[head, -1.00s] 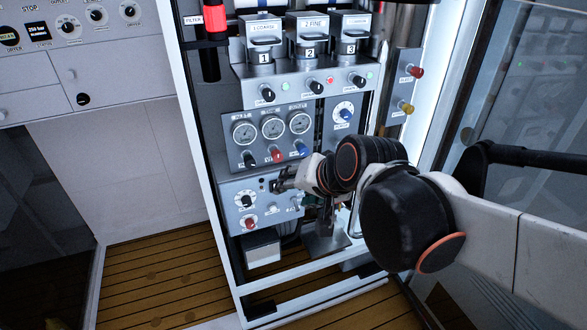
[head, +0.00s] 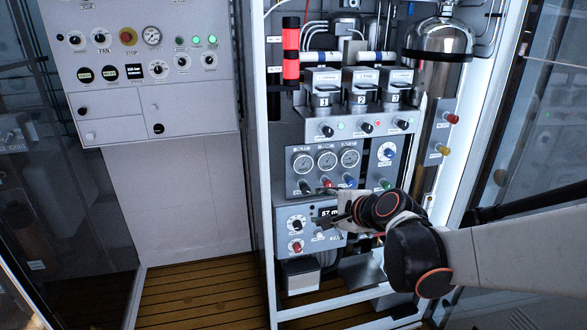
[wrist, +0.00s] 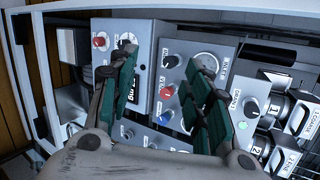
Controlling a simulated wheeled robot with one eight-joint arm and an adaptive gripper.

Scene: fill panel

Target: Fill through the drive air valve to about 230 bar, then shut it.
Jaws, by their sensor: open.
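The gauge panel (head: 293,172) has three round gauges, with a black knob (head: 304,187), a red knob (head: 327,184) and a blue knob (head: 349,181) in a row below. In the wrist view, turned sideways, the black (wrist: 170,61), red (wrist: 166,92) and blue (wrist: 167,115) knobs show beyond my fingers. The labels are too small to tell which is the drive air valve, and I cannot read the needles. My gripper (head: 328,205) is open and empty, close in front of the red knob and the display panel's top edge. Contact cannot be told. Its fingers (wrist: 164,68) are spread apart.
The lower panel (head: 284,222) carries a lit display, a black knob and a red knob. Above, a ledge (head: 350,113) holds three numbered units. A dial with a blue knob (head: 388,152) is at right. White cabinet frame posts (head: 262,200) stand at the left.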

